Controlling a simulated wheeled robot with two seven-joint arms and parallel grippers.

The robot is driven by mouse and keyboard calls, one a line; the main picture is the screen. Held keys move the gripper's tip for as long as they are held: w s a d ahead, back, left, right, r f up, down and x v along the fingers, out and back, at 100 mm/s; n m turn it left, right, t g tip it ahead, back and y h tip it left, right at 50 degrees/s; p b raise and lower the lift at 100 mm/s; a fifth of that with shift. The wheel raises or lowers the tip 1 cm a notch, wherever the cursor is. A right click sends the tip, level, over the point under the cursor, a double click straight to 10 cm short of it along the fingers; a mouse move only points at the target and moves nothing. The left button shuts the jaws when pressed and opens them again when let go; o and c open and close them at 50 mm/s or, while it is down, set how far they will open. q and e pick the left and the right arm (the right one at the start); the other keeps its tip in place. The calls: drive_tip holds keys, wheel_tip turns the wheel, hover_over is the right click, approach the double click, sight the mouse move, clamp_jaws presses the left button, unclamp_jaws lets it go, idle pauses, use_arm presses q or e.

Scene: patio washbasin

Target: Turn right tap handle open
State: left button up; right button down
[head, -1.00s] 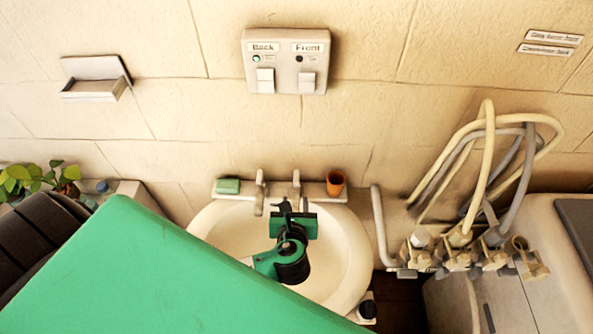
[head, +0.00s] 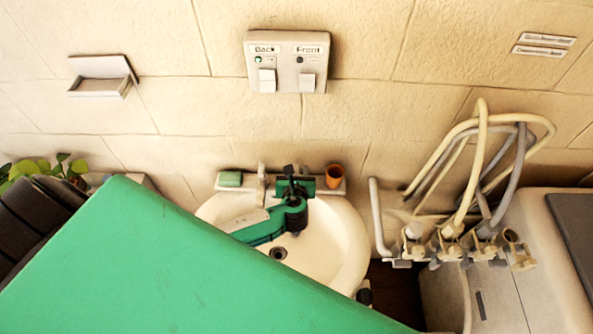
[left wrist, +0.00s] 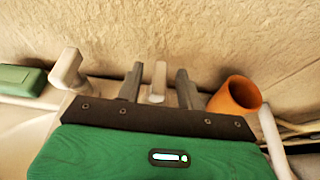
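The white washbasin (head: 345,245) has two pale taps at its back edge. The left tap (head: 261,178) shows in the head view and in the left wrist view (left wrist: 67,68). The right tap handle (left wrist: 158,78) stands between the two grey fingers of my left gripper (left wrist: 158,86). The fingers are apart, with a gap on each side of the handle. In the head view my left gripper (head: 291,172) is over the right tap and mostly hides it. The lower part of the right tap is hidden in the wrist view. My right gripper is out of view.
An orange cup (head: 333,176) stands just right of the right tap, close to my left gripper. A green soap bar (head: 230,179) lies left of the taps. Hoses and valves (head: 450,240) are at the right. The tiled wall is close behind.

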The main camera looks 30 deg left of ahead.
use_arm(q)
clamp_jaws()
